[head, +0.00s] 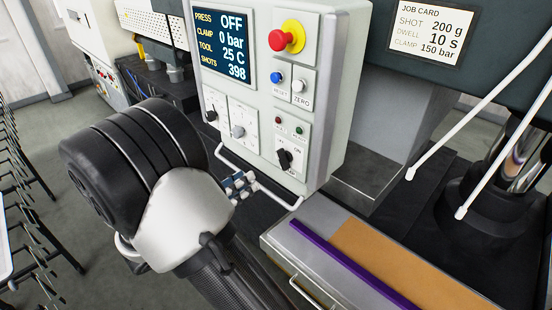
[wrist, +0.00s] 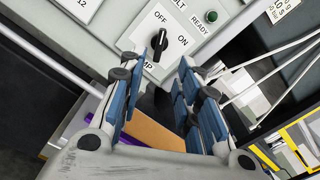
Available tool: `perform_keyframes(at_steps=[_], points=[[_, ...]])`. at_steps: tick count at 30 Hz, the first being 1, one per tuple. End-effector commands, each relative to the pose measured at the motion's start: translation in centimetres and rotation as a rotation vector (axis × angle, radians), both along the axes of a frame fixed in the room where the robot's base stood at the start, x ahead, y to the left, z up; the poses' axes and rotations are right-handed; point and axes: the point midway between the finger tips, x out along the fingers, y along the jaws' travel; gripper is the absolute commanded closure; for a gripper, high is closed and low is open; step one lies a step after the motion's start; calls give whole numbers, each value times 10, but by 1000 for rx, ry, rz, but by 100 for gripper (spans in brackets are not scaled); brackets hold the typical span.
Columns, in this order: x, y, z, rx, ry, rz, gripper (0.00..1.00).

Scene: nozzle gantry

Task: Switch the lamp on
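The lamp switch is a black rotary knob (wrist: 160,43) on a white plate marked OFF and ON, its label partly hidden by a finger. Its white mark points toward OFF. In the head view the knob (head: 285,159) sits at the lower right of the control panel (head: 327,95). My gripper (wrist: 157,68) is open and empty. In the wrist view its blue-and-black fingers lie apart, with the knob beyond and between their tips. In the head view my gripper (head: 238,184) is left of and below the knob, apart from it.
A white rail (head: 262,187) runs along the panel's lower edge, close to my gripper. Above the switch are red and green indicators, buttons and a red emergency stop (head: 283,39). A bench (head: 330,232) with a purple strip lies below right. White rods (head: 502,115) stand at right.

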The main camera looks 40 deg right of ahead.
Motion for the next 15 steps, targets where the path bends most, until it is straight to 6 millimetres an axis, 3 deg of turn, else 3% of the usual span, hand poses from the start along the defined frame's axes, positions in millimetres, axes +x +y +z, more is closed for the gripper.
perform_keyframes(at_steps=[9, 15], points=[[3, -72, 1, 2, 0, -7, 69], [7, -106, 1, 2, -1, -5, 69]])
